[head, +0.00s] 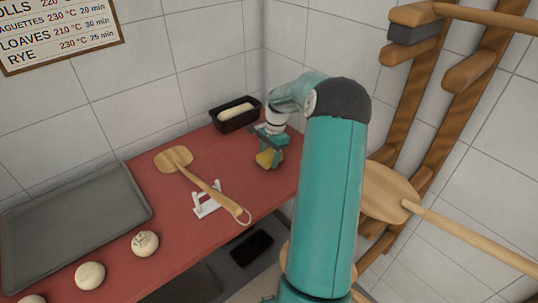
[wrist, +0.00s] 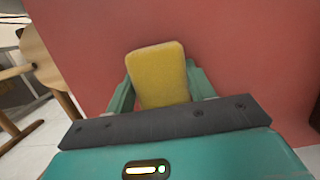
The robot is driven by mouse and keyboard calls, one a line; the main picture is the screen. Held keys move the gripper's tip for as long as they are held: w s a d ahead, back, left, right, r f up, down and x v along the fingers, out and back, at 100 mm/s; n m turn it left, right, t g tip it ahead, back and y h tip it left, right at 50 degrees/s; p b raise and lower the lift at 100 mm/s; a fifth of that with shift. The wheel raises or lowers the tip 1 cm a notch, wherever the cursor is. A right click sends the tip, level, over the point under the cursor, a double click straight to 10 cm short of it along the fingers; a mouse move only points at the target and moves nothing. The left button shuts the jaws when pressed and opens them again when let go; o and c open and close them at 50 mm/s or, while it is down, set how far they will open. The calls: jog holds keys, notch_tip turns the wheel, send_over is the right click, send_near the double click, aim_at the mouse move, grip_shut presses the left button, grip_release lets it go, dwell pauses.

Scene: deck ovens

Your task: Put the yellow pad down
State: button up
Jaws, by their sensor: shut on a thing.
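The yellow pad (wrist: 158,75) is a thick rectangular block with rounded corners, held between the two teal fingers of my gripper (wrist: 158,92) in the wrist view. In the head view my gripper (head: 268,150) is above the right end of the red counter (head: 235,160), and the yellow pad (head: 266,159) shows under it. I cannot tell whether the pad touches the counter. My gripper is shut on the pad.
A dark loaf tin (head: 224,122) with pale dough stands behind my gripper. A grey tray (head: 75,230) and several dough balls (head: 145,243) lie further left. Bare counter surrounds the pad.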

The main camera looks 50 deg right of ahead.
jog(key=shift+f, duration=0.3)
jog(key=o, duration=1.3)
jog(key=shift+c, duration=0.2)
jog(key=shift+r, duration=0.15)
jog(key=v, duration=1.3)
jog(key=w+a+r+n+h, duration=0.2)
jog(key=a+r+n, duration=0.3)
jog(key=a, duration=0.8)
jog(key=s+a+r+n+t+h, duration=0.1)
jog(key=s+a+r+n, duration=0.25)
jog(key=a, duration=0.35)
jog(key=s+a+r+n+t, duration=0.1)
jog(key=s+a+r+n, duration=0.1)
jog(key=s+a, duration=0.35)
jog(key=s+a+r+n+t+h, duration=0.1)
jog(key=s+a+r+n, duration=0.15)
jog(key=a, duration=0.65)
jog(key=s+a+f+n+t+y, duration=0.1)
jog(key=s+a+f+n+t, duration=0.1)
jog(key=s+a+n, duration=0.4)
jog(key=shift+s+a+f+y, duration=0.3)
jog(key=shift+s+a+f, duration=0.3)
jog(key=shift+s, duration=0.5)
